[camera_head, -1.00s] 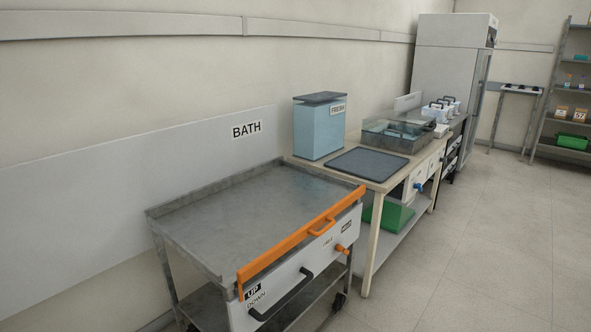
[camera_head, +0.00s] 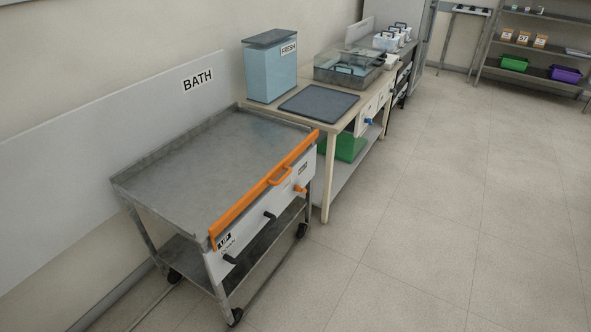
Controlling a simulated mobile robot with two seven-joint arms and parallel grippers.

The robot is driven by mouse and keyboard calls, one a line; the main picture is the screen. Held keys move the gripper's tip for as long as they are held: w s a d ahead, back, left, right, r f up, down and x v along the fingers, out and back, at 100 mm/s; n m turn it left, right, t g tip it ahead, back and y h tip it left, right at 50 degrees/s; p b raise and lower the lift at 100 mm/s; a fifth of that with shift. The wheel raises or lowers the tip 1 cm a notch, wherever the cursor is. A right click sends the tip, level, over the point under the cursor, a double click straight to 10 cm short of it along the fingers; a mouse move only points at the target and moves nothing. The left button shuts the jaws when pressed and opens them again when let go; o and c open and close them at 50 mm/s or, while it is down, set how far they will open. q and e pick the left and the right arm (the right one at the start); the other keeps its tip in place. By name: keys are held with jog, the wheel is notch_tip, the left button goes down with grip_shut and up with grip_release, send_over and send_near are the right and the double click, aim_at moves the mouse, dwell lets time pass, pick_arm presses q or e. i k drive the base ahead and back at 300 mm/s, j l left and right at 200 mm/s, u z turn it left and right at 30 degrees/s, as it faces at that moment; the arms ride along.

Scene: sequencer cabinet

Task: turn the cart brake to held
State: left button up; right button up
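The cart (camera_head: 215,165) is a grey metal trolley on black castors, standing against the wall at left centre. Small labels sit near the knob, too small to read now. I cannot tell which control is the brake or how it is set. Neither gripper is in view.
A bench (camera_head: 329,170) stands beyond the cart, with a blue FRESH container (camera_head: 270,72), a dark mat (camera_head: 318,103) and a clear basin (camera_head: 345,72). A green bin (camera_head: 350,147) is underneath. Shelves (camera_head: 535,45) stand at the back right. The floor (camera_head: 440,220) in front is clear.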

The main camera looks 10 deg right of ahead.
aim_at(300, 190)
jog(key=i+l+u, duration=0.15)
jog(key=u, duration=0.3)
jog(key=i+l+u, duration=0.1)
jog(key=u, duration=0.4)
jog(key=i+l+u, duration=0.2)
jog(key=l, duration=0.25)
jog(key=l+u, duration=0.25)
jog(key=l, duration=0.15)
jog(key=i+l, duration=0.1)
jog(key=l, duration=0.35)
jog(key=l+u, duration=0.1)
jog(key=l, duration=0.35)
jog(key=i, duration=0.05)
